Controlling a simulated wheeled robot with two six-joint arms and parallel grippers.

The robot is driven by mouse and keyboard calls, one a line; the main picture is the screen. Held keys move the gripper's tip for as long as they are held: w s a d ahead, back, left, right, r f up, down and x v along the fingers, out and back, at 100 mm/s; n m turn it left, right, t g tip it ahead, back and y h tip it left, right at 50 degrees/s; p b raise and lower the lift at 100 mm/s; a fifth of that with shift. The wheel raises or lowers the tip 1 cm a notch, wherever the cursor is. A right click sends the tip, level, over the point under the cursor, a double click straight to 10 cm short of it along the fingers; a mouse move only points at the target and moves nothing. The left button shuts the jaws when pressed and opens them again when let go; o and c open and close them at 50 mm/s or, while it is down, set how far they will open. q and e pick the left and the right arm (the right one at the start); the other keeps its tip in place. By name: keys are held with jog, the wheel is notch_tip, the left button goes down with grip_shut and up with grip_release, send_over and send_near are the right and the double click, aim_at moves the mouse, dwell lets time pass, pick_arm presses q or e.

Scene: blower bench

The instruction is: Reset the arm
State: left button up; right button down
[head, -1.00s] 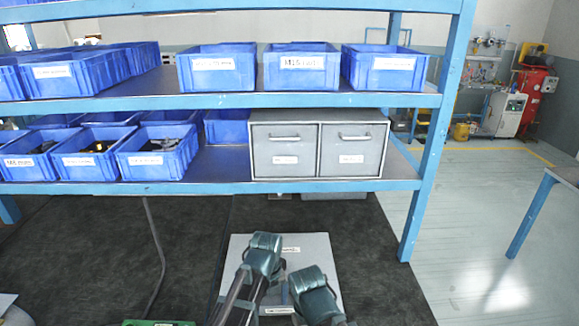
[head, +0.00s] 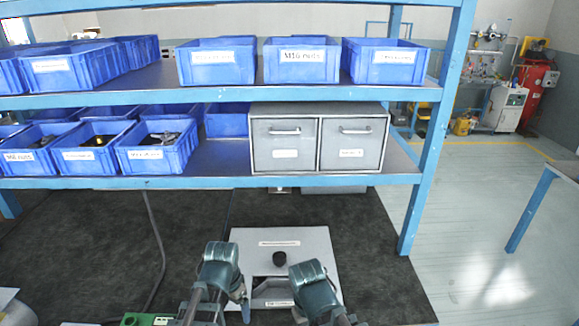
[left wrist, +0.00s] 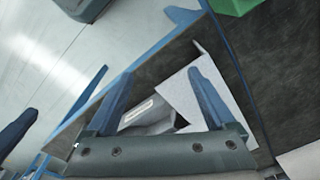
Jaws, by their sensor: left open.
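My left gripper (left wrist: 160,90) is open in the left wrist view, its two blue fingers spread wide with nothing held between them. In the head view my left arm comes in at the bottom, in front of the grey panel (head: 310,242), with a blue finger (head: 245,309) low beside it. The teal link of my right arm stands to its right; I cannot make out the right gripper's fingers.
A blue shelf rack (head: 200,183) spans the view. It holds labelled blue bins (head: 158,159) and a grey two-drawer cabinet (head: 319,149), both drawers shut. A green object (head: 147,319) lies at the bottom left. Pale floor is open on the right, beside a blue-legged table (head: 529,212).

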pick_arm(q)
jog(key=s+d+n+y, duration=0.1)
jog(key=s+d+n, duration=0.1)
jog(key=s+d, duration=0.5)
jog(key=shift+s+d+n+g, duration=0.15)
jog(key=shift+d+n+g, duration=0.2)
jog(key=shift+d, duration=0.6)
dwell(0.6)
